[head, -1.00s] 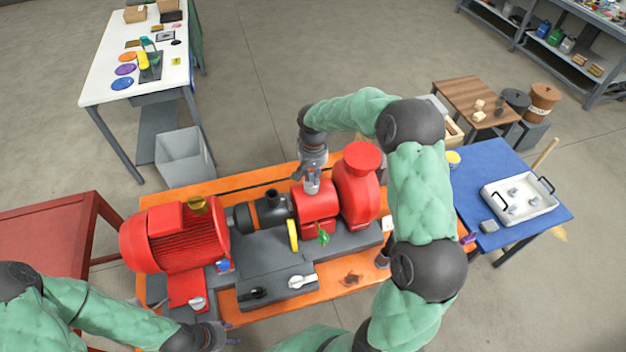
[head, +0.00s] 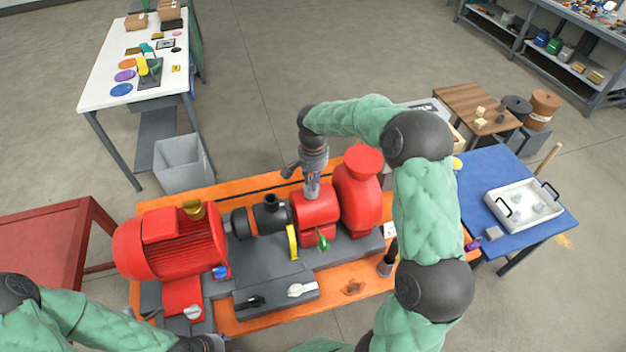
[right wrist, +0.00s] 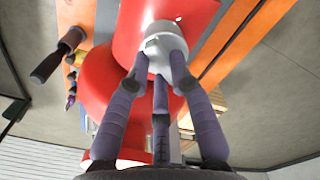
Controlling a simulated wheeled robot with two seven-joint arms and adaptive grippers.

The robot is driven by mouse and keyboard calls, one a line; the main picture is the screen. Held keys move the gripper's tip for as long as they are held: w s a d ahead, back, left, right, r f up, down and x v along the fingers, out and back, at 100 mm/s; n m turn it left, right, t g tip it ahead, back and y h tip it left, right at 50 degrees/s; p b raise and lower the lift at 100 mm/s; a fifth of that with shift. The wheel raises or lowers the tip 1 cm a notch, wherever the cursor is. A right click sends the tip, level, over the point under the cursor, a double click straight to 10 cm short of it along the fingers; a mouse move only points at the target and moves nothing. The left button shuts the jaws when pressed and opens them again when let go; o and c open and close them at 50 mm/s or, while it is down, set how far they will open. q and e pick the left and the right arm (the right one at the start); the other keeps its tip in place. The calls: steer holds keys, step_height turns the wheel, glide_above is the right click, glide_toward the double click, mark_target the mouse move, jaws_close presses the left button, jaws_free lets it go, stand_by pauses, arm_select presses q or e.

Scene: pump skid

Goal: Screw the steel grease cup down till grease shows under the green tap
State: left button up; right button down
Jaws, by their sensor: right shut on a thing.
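The steel grease cup (head: 312,189) stands upright on top of the red bearing housing (head: 316,214) of the pump. My right gripper (head: 312,176) points down from above and is shut on the cup. In the right wrist view its fingers (right wrist: 160,65) close around the pale grey cup (right wrist: 158,40) from several sides. The green tap (head: 322,242) hangs on the front of the housing, below the cup. I cannot make out any grease under it. My left gripper (head: 212,343) is partly in view at the bottom edge, and its fingers are too cut off to read.
A red motor (head: 172,240) and the red pump casing (head: 362,195) flank the housing on the orange bench (head: 352,285). A yellow lever (head: 292,242) is left of the tap. A blue table (head: 475,190) with a white tray (head: 525,208) stands right.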

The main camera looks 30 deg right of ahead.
steer(key=c, duration=1.1)
jaws_free()
step_height(320, 180, up, 12)
